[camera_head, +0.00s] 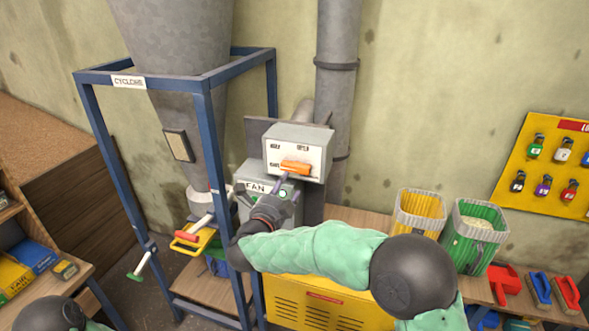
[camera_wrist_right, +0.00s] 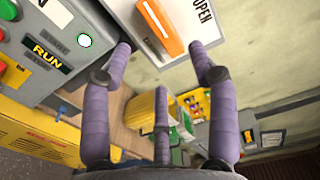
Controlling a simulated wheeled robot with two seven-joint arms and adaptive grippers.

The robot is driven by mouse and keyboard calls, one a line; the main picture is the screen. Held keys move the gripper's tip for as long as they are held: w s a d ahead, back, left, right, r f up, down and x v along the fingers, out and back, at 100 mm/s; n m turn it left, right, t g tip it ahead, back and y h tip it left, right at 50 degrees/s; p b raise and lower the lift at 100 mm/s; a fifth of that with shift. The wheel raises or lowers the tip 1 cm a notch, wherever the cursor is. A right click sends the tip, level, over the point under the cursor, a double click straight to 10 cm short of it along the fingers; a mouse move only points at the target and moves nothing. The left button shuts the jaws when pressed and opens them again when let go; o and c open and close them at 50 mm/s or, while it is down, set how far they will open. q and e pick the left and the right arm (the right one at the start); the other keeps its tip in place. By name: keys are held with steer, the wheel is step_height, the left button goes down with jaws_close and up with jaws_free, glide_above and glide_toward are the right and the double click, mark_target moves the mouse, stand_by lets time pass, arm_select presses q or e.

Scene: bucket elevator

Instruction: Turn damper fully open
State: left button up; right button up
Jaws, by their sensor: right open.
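The damper box (camera_head: 297,138) is grey with a white front plate, fixed beside the grey pipe. Its orange handle (camera_head: 296,167) lies roughly level across the lower part of the plate; small labels sit above and left of it. In the right wrist view the orange handle (camera_wrist_right: 160,27) is near the top, close to the word OPEN. My right gripper (camera_head: 285,187) is just below the handle. In the wrist view its purple fingers (camera_wrist_right: 160,62) are spread with nothing between them; I cannot tell whether any touches the handle. My left gripper is out of view.
A grey FAN control box (camera_head: 251,178) with a lit green button sits left of and below the damper. The blue cyclone frame (camera_head: 207,130) stands left. A yellow bin (camera_head: 418,212) and green bin (camera_head: 474,232) stand right on the bench. A yellow lock board (camera_head: 550,165) hangs right.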

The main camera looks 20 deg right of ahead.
mark_target(294, 172)
steer(key=p+x, duration=0.1)
steer(key=x, duration=0.8)
steer(key=shift+a, duration=0.1)
steer(key=c, duration=1.1)
